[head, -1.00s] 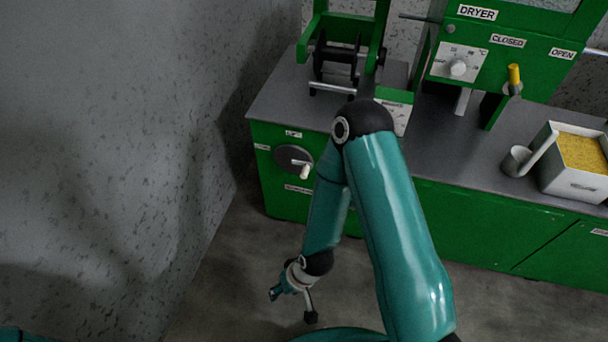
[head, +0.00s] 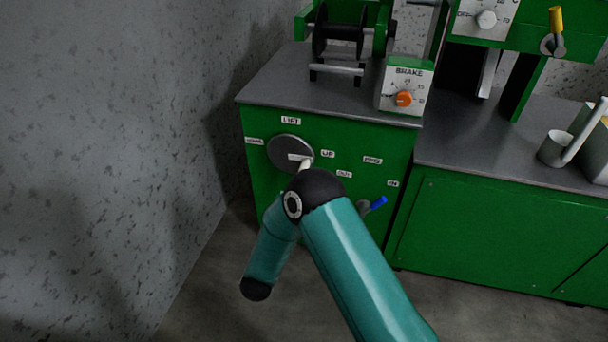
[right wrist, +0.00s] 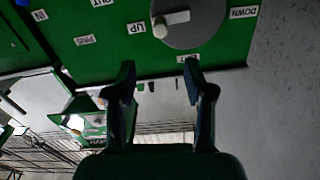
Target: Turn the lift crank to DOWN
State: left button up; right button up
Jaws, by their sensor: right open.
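The lift crank is a grey disc (head: 290,152) with a pale handle (head: 305,164) on the front of the green cabinet. The handle points right, toward the UP label (head: 327,154); my arm's black joint is close below it in the picture. The right wrist view shows the disc (right wrist: 192,20) upside down, its handle knob (right wrist: 160,27) on the UP side and the DOWN label (right wrist: 244,12) on the other side. My right gripper (right wrist: 160,68) is open and empty, its fingertips apart from the crank in the picture. In the head view it is not visible. My left gripper is not in view.
A blue lever (head: 378,203) sits right of the crank on the same panel. A brake box with an orange knob (head: 404,98) and a black spool (head: 340,35) stand on the cabinet top. A grey wall (head: 120,150) rises close on the left.

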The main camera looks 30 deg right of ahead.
aim_at(305, 167)
jog(key=b+x, duration=0.2)
jog(key=x, duration=1.4)
jog(key=shift+d, duration=0.1)
grip_shut()
